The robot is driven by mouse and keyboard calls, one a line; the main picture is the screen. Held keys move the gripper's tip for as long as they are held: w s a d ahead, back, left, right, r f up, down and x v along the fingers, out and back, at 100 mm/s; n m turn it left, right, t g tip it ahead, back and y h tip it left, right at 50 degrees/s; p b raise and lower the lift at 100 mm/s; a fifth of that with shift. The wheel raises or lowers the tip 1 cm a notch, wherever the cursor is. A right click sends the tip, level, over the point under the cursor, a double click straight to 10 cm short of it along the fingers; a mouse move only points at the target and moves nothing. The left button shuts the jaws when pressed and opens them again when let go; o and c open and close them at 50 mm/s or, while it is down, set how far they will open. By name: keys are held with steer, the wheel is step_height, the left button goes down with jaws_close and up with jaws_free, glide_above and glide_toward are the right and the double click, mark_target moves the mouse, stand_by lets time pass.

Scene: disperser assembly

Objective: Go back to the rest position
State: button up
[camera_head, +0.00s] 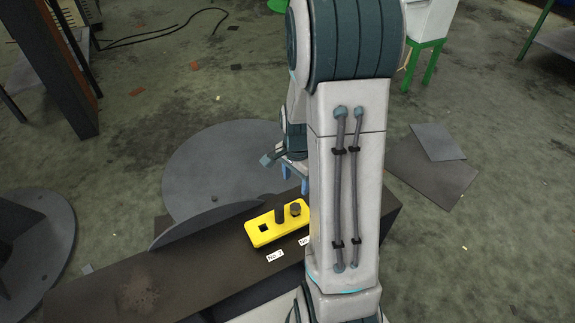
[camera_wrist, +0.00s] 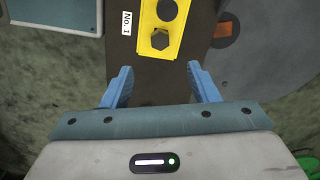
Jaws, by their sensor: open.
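My gripper (camera_wrist: 160,86) is open and empty, with its two blue fingers spread apart in the wrist view. In the head view it (camera_head: 294,182) hangs above the far right part of the dark bench, partly hidden by my arm. My arm hides the block's right end.
The dark bench (camera_head: 190,268) carries white labels, one reading No. 1 in the wrist view (camera_wrist: 127,22). Large grey discs (camera_head: 225,165) lie around the bench. Flat plates (camera_head: 435,165) lie on the floor at right.

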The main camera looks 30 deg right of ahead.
steer(key=s+a+r+n+t+p, duration=0.1)
steer(key=s+a+r+n+p, duration=0.3)
steer(key=r+p, duration=0.4)
steer(key=s+a+r+n+t+p, duration=0.1)
steer(key=s+a+r+n+p, duration=0.3)
steer(key=r+p, duration=0.5)
steer(key=s+a+r+n+p, duration=0.4)
steer(key=r+n+p, duration=0.2)
steer(key=r, duration=1.9)
steer(key=p, duration=0.2)
steer(key=shift+r+t+p, duration=0.3)
steer(key=shift+t+p, duration=0.05)
steer(key=shift+t, duration=0.05)
steer(key=c, duration=0.4)
steer(key=shift+d, duration=0.2)
